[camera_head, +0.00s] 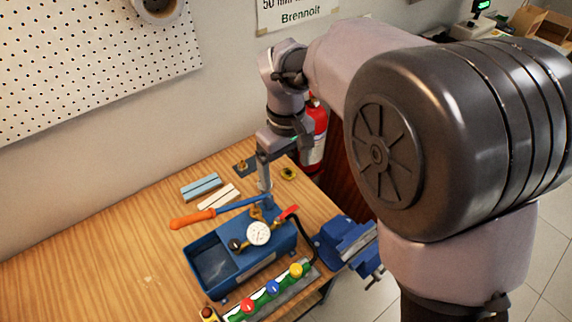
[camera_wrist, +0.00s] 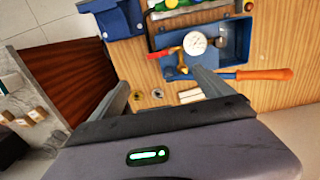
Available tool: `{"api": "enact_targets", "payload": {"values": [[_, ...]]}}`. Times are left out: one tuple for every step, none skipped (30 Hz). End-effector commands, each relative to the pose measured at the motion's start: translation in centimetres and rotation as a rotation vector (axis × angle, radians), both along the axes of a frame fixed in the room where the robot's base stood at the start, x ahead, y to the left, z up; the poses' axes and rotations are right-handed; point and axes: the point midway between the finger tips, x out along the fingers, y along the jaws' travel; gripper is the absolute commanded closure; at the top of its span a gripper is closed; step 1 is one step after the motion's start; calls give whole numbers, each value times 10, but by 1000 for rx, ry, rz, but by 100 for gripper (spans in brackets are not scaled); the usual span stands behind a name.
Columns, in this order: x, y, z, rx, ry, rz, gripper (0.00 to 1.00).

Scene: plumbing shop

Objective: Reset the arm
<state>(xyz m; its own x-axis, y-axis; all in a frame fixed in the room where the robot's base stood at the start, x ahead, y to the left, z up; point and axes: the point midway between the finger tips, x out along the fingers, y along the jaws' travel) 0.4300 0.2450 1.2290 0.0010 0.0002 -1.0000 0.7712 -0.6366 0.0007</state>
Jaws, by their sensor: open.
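My gripper (camera_head: 265,190) points down over the far right part of the wooden workbench (camera_head: 120,225), with my arm reaching in from the right. In the wrist view my gripper (camera_wrist: 160,86) has its two fingers wide apart and nothing between them. Its fingertips appear close to the blue test pump (camera_head: 215,262) and its red lever (camera_head: 289,212) in the head view. I cannot tell its exact height above the bench. The pump with its white-faced gauge (camera_wrist: 196,41) also shows in the wrist view.
Blue (camera_head: 201,186) and white (camera_head: 218,196) blocks and small brass fittings (camera_head: 289,173) lie nearby. A blue vise (camera_head: 345,240) sits at the right edge. A fire extinguisher (camera_head: 314,140) stands beyond. The bench's left side is clear.

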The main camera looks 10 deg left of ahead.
Motion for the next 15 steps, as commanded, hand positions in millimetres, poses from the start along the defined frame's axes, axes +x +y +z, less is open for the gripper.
{"api": "enact_targets", "payload": {"values": [[0,0,0,0,0,0,9],[0,0,0,0,0,0,9],[0,0,0,0,0,0,9],[0,0,0,0,0,0,9],[0,0,-1,0,0,0,9],[0,0,-1,0,0,0,9],[0,0,-1,1,-1,-1,9],[0,-2,-1,3,-3,-9,9],[-2,-9,0,13,-11,-37,9],[-3,-18,1,27,-22,-74,9],[-7,-30,1,45,-37,-127,9],[-15,-52,2,78,-64,-220,9],[-24,-71,1,107,-86,-305,9],[-36,-90,0,140,-111,-395,9],[-54,-115,-5,184,-144,-520,9]]}}
